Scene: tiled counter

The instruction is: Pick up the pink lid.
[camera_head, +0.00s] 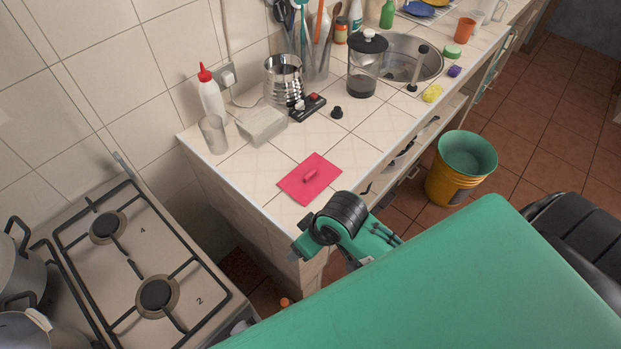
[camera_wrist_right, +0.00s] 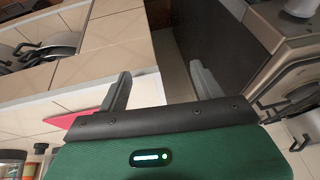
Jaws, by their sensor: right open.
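The pink lid (camera_head: 299,190) is a flat square with a small raised handle on top. It lies on the tiled counter near its front left corner. In the right wrist view a strip of the pink lid (camera_wrist_right: 75,118) shows left of the fingers, partly hidden behind them. My right gripper (camera_wrist_right: 163,85) is open with nothing between its fingers. In the head view the black and green end of my right arm is just in front of the lid, apart from it; its fingers are not clear there. My left gripper is not in view.
A gas stove (camera_head: 183,283) stands left of the counter (camera_head: 236,180), with a gap between. A yellow bucket (camera_head: 447,187) stands on the floor.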

